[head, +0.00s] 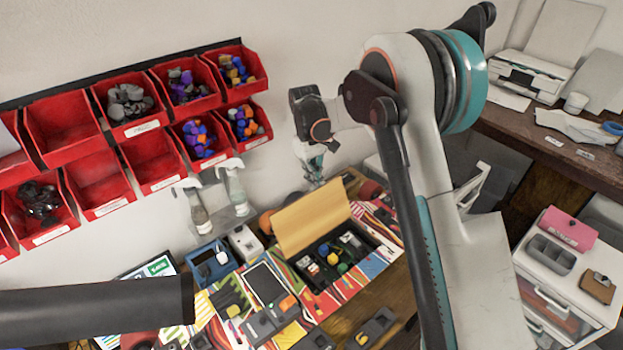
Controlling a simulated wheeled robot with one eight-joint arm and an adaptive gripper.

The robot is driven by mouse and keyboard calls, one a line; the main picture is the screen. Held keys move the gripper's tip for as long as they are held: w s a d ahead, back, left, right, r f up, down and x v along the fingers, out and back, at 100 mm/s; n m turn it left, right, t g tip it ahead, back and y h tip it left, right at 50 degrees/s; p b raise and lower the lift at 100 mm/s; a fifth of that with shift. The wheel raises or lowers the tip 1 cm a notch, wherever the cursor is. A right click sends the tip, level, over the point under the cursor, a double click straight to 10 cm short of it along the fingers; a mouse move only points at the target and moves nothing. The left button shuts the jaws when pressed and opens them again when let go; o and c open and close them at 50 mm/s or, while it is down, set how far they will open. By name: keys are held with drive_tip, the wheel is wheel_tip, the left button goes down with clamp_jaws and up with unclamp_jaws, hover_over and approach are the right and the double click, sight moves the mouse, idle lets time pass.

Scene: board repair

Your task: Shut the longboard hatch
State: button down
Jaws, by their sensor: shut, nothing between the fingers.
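The longboard (378,232) lies on the workbench with a colourful printed surface. Its hatch (312,214) is a tan panel standing up, tilted back from the open compartment (361,238). Small parts, yellow and green among them, show inside the dark compartment. My gripper (316,178) is behind and above the hatch's upper edge, pointing down. It is shut and empty. It appears apart from the hatch, though the exact gap cannot be told.
Red bins (128,105) with small parts hang on the wall at left. Tools and boxes, including a blue box (211,262), crowd the bench left of the hatch. A white drawer unit (566,270) and a desk with a printer (530,76) stand at right.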

drive_tip(key=shift+r, duration=0.1)
idle(0.3)
drive_tip(key=s+d+r+t+y+b, duration=0.2)
drive_tip(key=s+d+t+y+b, duration=0.3)
drive_tip(key=s+d+t, duration=0.5)
drive_tip(key=s+d+f+b, duration=0.1)
drive_tip(key=s+f+b, duration=0.1)
drive_tip(key=s+f, duration=0.1)
drive_tip(key=s+d+f+g+b, duration=0.1)
drive_tip(key=s+f+b, duration=0.1)
drive_tip(key=s, duration=0.1)
drive_tip(key=s+d+f+g+b, duration=0.1)
drive_tip(key=s+f+b, duration=0.2)
drive_tip(key=shift+s+f, duration=0.2)
drive_tip(key=shift+f, duration=0.1)
drive_tip(key=shift+s+d+f+b, duration=0.15)
drive_tip(key=shift+f+b, duration=0.2)
drive_tip(key=shift+f, duration=0.05)
drive_tip(key=shift+s+d+f+b, duration=0.1)
drive_tip(key=shift+s+f+b, duration=0.05)
drive_tip(key=shift+f+b, duration=0.2)
